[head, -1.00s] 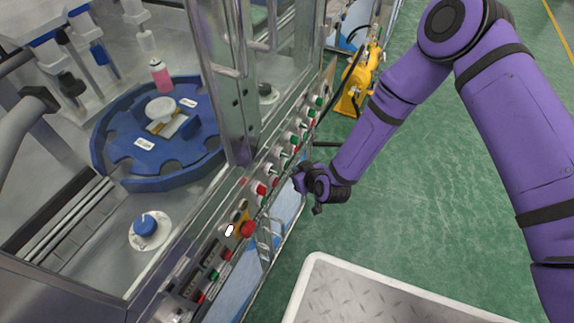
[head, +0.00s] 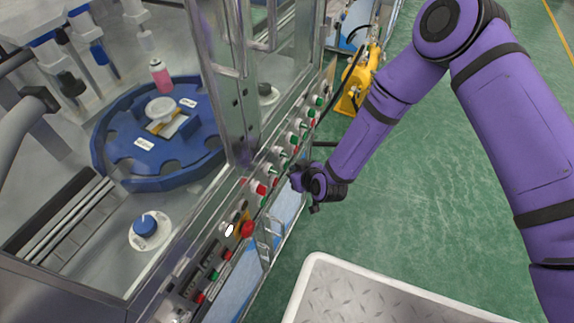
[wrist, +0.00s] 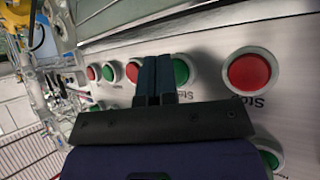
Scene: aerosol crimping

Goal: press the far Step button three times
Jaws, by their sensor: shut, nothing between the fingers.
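My gripper (head: 296,181) is shut and empty, close to the button panel at the machine's front edge. In the wrist view the shut fingers (wrist: 156,62) overlap the left side of a green button (wrist: 182,71) and hide part of its label. Touch cannot be told. A large red button (wrist: 249,72) with an upside-down label is to the right, and another red button (wrist: 133,71) is just left of the fingers. In the head view a row of red and green buttons (head: 304,125) runs along the panel. Which one is the far Step button cannot be read.
A red knob (head: 248,229) sticks out of the nearer panel. Behind glass stands a blue rotary table (head: 110,165) with a pink bottle (head: 161,78). A yellow machine (head: 352,92) stands beyond. A grey platform (head: 380,295) is at the bottom. The green floor at right is clear.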

